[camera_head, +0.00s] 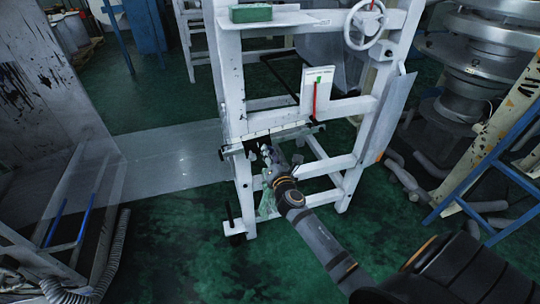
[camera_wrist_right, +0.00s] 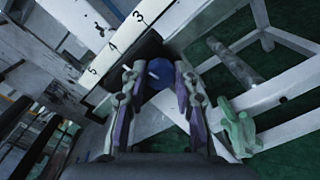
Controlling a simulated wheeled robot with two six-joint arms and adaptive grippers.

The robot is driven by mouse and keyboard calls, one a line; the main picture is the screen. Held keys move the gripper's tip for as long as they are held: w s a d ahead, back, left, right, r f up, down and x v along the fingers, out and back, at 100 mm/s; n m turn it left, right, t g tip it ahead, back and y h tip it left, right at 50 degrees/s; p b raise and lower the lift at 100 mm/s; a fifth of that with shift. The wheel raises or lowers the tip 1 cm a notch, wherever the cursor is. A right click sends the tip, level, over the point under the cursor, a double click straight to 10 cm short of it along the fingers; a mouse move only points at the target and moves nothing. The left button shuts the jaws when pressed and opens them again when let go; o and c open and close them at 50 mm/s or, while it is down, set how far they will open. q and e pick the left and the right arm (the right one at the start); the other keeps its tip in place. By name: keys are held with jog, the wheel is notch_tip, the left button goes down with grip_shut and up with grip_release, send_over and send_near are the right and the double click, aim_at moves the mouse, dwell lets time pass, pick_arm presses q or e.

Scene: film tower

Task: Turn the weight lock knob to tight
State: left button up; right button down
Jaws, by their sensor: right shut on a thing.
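A blue round knob (camera_wrist_right: 159,71) sits at the dark weight (camera_wrist_right: 146,47) on a white beam scale (camera_wrist_right: 117,45) marked with numbers in the right wrist view. My right gripper (camera_wrist_right: 157,82) is shut on the knob, one finger on each side of it. In the head view my right gripper (camera_head: 266,156) reaches the white frame just below the scale beam (camera_head: 280,133); the knob is hidden there by the fingers. I cannot read the knob's lock setting. My left gripper is not in view.
A white frame (camera_head: 231,70) surrounds the beam, with a handwheel (camera_head: 363,26), a pointer card (camera_head: 318,80) and a green block (camera_head: 250,13). A pale green piece (camera_wrist_right: 238,129) is close beside the right fingers. A translucent sheet (camera_head: 170,165) extends left. Pipes lie at right.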

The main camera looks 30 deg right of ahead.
jog(key=m+b, duration=0.3)
jog(key=m, duration=0.7)
jog(key=shift+f, duration=0.1)
jog(key=shift+m, duration=0.4)
jog(key=c, duration=1)
grip_release()
jog(key=shift+d, duration=0.1)
